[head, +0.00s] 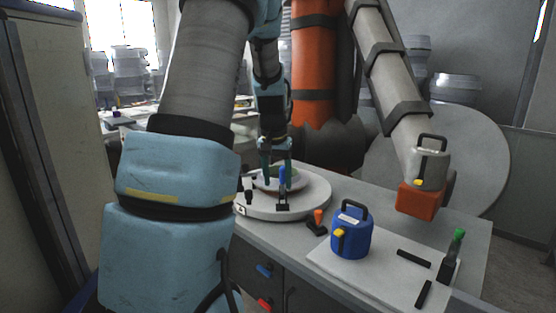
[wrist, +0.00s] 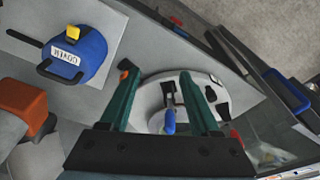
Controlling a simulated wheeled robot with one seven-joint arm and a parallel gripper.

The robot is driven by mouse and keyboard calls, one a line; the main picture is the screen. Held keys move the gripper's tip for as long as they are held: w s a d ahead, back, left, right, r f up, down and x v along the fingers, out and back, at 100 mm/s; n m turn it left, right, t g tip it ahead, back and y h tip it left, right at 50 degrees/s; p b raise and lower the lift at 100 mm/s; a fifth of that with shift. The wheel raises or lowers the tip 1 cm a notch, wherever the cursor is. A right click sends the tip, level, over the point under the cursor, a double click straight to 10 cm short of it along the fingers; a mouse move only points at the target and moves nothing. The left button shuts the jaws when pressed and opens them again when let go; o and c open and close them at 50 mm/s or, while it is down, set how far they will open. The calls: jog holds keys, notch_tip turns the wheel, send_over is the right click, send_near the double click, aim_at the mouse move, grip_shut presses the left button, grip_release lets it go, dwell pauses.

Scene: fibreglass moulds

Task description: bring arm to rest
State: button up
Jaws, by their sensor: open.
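My gripper (head: 277,172) is open, its two dark green fingers pointing down over the round white turntable (head: 314,204) on the bench. In the wrist view the fingers (wrist: 158,72) stand apart on either side of a blue-handled tool (wrist: 169,122) on the turntable, with nothing seen held between them. In the head view this blue-handled tool (head: 282,180) stands upright in a black holder, in front of the fingers. A pale dish-like piece (head: 265,184) is partly hidden behind it. My large blue-grey arm links fill the left of the head view.
A blue can (head: 351,236) with a yellow cap stands on a white board (head: 385,270) with black bars and a green-handled tool (head: 459,236). Drawers are below.

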jog(key=s+a+f+n, duration=0.1)
jog(key=s+a, duration=0.2)
jog(key=s, duration=0.7)
jog(key=s+a+f+n, duration=0.1)
jog(key=s+a, duration=0.2)
jog(key=s, duration=0.7)
jog(key=shift+a+f+y, duration=0.3)
jog(key=shift+f, duration=0.05)
jog(key=shift+w, duration=0.1)
